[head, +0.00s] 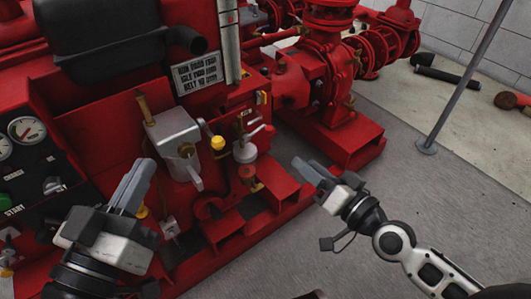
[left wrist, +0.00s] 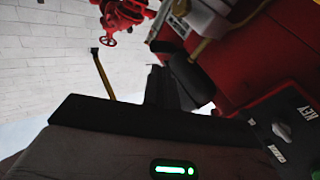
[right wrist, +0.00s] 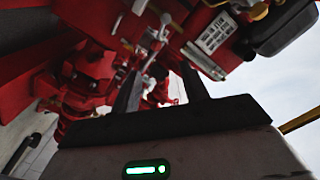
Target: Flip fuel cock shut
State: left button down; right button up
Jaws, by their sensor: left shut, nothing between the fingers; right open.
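A small pale fitting with a light lever (head: 256,132) and a rounded bowl (head: 245,154) sits on the front of the red pumpset, right of a yellow knob; it looks like the fuel cock, but I cannot be sure. My right gripper (head: 304,166) is open and empty, right of that fitting and apart from it. In the right wrist view, a pale lever-like part (right wrist: 157,50) shows beyond and between my open fingers (right wrist: 160,85). My left gripper (head: 142,172) is shut and empty, in front of the grey metal box. Its closed fingers show dark in the left wrist view (left wrist: 160,85).
The grey box (head: 172,128) with a spout and the yellow knob (head: 217,142) stand left of the fitting. A gauge panel (head: 22,130) is at far left. Red pump pipework (head: 325,70) rises behind. A grey post (head: 470,75) stands at right.

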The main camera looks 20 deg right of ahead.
aim_at(273, 134)
jog(key=shift+m, duration=0.3)
jog(key=x, duration=0.5)
jog(key=d+p+x, duration=0.1)
jog(key=x, duration=0.2)
jog(key=shift+w+a+f, duration=0.1)
jog(key=shift+w+f, duration=0.05)
jog(key=shift+w, duration=0.1)
jog(key=x, duration=0.7)
jog(key=shift+w+b, duration=0.3)
jog(key=shift+b, duration=0.05)
pick_arm(q)
jog(key=shift+s+d+f, duration=0.15)
jog(key=shift+s+f, duration=0.05)
jog(key=shift+f, duration=0.2)
pick_arm(e)
jog(key=shift+w+a, duration=0.1)
jog(key=shift+w, duration=0.05)
